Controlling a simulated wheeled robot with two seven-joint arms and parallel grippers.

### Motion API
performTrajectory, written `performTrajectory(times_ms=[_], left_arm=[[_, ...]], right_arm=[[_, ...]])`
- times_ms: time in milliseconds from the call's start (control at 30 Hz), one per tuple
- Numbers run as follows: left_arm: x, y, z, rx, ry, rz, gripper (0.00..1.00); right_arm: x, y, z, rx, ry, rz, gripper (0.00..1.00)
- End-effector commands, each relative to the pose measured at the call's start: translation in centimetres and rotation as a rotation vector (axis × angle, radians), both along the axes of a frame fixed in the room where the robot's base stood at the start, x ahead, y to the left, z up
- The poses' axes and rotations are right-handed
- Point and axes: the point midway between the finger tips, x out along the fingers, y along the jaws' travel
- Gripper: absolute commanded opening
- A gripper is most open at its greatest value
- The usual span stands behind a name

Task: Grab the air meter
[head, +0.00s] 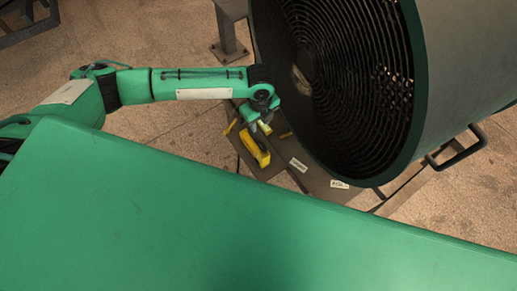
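A yellow hand-held device with dark parts (254,149), which looks like the air meter, lies on a dark flat base in front of a large round fan. My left gripper (261,127) is just above and beyond its upper end, pointing down. A small pale-yellow piece (265,128) shows right at the fingertips; I cannot tell whether it belongs to the meter or whether the fingers touch it. The finger gap is too small to read clearly. My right gripper is not in view.
The large fan (340,70) with a dark ring grille stands close to the right of my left gripper. Small white labels (298,165) and small yellow pieces (230,127) lie on the base. A metal post (228,40) stands behind. Speckled floor (165,125) is open at left.

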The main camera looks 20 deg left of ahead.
Motion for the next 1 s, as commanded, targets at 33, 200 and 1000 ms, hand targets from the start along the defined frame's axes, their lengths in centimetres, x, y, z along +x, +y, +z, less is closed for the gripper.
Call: performTrajectory(times_ms=[33,200,1000], left_arm=[[0.1,0.3,0.1,0.01,0.003,-0.01,0.36],[0.0,0.6,-1.5,0.017,0.01,-0.016,0.36],[0.1,0.7,-11.1,0.014,0.007,-0.015,0.36]], right_arm=[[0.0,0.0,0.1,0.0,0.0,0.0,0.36],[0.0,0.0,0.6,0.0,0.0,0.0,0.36],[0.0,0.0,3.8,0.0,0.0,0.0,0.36]])
